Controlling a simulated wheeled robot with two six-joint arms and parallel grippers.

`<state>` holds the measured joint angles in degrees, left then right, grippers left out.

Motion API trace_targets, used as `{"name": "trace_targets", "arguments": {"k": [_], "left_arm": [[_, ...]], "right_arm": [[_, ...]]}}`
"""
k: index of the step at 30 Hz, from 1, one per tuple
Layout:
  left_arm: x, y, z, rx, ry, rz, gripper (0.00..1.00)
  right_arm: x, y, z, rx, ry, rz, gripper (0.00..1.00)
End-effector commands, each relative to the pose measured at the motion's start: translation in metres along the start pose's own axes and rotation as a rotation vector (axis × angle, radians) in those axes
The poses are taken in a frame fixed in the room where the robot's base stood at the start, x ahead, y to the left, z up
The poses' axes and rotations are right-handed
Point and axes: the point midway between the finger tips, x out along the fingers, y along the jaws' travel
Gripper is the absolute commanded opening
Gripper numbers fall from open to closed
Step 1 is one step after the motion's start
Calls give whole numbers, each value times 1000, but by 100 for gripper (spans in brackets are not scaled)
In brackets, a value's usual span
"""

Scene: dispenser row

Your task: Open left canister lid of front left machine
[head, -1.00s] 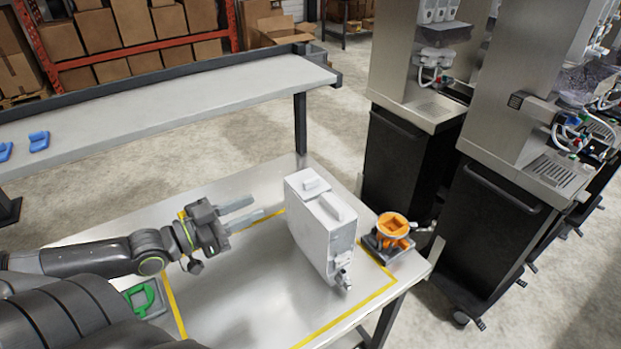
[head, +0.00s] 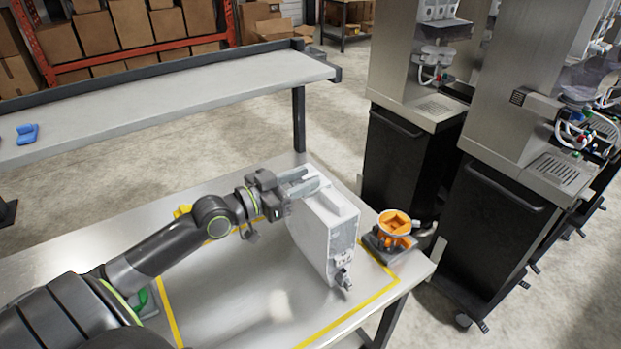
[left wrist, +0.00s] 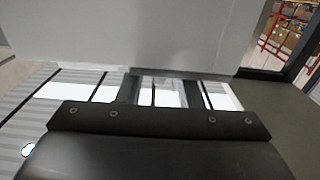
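A white box-shaped canister (head: 325,240) stands upright on the metal table, with a small spout low on its near end. A raised handle (head: 343,205) shows on its top; the small raised cap at the far end of the top is mostly hidden behind my fingers. My left gripper (head: 304,183) is at that far end of the top, its two fingers apart. Whether they touch the cap cannot be told. In the left wrist view the fingers (left wrist: 163,90) are also apart below a large pale surface. My right gripper is out of view.
An orange round part on a grey base (head: 393,230) stands right of the canister. Dispenser machines (head: 415,130) stand to the right beyond the table. A long raised shelf (head: 180,105) runs behind. Yellow tape (head: 345,313) marks the table.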

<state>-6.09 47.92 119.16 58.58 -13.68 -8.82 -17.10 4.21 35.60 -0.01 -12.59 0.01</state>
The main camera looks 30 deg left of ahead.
Motion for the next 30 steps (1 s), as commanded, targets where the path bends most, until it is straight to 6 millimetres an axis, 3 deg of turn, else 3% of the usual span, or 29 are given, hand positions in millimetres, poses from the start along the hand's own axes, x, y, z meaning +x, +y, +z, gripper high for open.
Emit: {"name": "trace_targets", "arguments": {"k": [6, 17, 25, 30], "left_arm": [[20, 0, 0, -1, 1, -1, 33], [24, 0, 0, 1, -1, 0, 33], [23, 0, 0, 0, -1, 0, 0], [23, 0, 0, 1, -1, 0, 0]], "right_arm": [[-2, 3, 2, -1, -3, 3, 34], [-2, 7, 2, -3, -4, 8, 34], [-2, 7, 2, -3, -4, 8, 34], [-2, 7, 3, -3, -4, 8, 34]]}}
